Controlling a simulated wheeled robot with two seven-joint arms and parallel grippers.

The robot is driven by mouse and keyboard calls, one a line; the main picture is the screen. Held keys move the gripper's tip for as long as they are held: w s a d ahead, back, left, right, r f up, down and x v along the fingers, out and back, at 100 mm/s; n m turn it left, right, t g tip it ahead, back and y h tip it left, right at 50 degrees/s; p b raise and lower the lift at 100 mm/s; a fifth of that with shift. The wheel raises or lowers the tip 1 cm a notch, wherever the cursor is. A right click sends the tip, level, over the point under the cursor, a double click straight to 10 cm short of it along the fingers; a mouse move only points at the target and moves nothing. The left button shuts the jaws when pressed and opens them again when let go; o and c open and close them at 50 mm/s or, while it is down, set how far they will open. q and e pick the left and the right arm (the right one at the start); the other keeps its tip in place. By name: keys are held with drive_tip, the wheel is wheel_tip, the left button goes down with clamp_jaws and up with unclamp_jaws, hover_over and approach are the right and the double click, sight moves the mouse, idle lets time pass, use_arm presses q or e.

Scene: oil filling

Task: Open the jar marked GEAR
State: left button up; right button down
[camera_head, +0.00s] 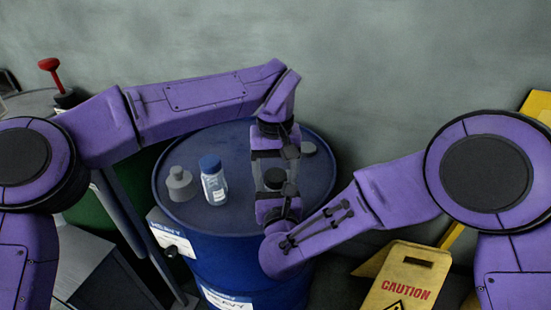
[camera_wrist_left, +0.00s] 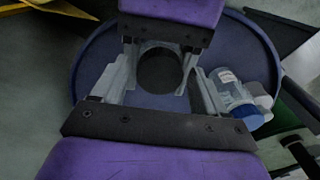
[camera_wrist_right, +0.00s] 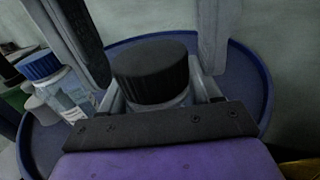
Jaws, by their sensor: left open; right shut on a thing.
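A jar with a black lid (camera_head: 275,176) is upright over the drum top between my two grippers. Its lid also shows in the left wrist view (camera_wrist_left: 158,70) and the right wrist view (camera_wrist_right: 150,68). My right gripper (camera_head: 274,192) is shut on the jar's body below the lid. My left gripper (camera_head: 272,165) is open, its fingers on either side of the lid with gaps showing. The held jar's label is hidden, so I cannot read GEAR on it. A clear jar with a blue lid (camera_head: 213,182) and a white label stands to the left.
A grey container (camera_head: 180,184) stands left of the blue-lidded jar. A yellow caution sign (camera_head: 407,275) is at front right.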

use_arm(q)
drive_tip(key=c, duration=1.1)
drive_tip(key=n, duration=0.6)
drive_tip(key=shift+n, duration=0.4)
drive_tip(key=o, duration=1.1)
wheel_tip(320, 180, up, 4)
drive_tip(key=shift+r, duration=0.25)
wheel_tip(320, 180, up, 3)
drive_tip(key=shift+f+m, duration=0.1)
drive_tip(key=shift+m, duration=0.9)
drive_tip(key=shift+d, duration=0.1)
wheel_tip(320, 180, down, 7)
drive_tip(key=shift+f, duration=0.2)
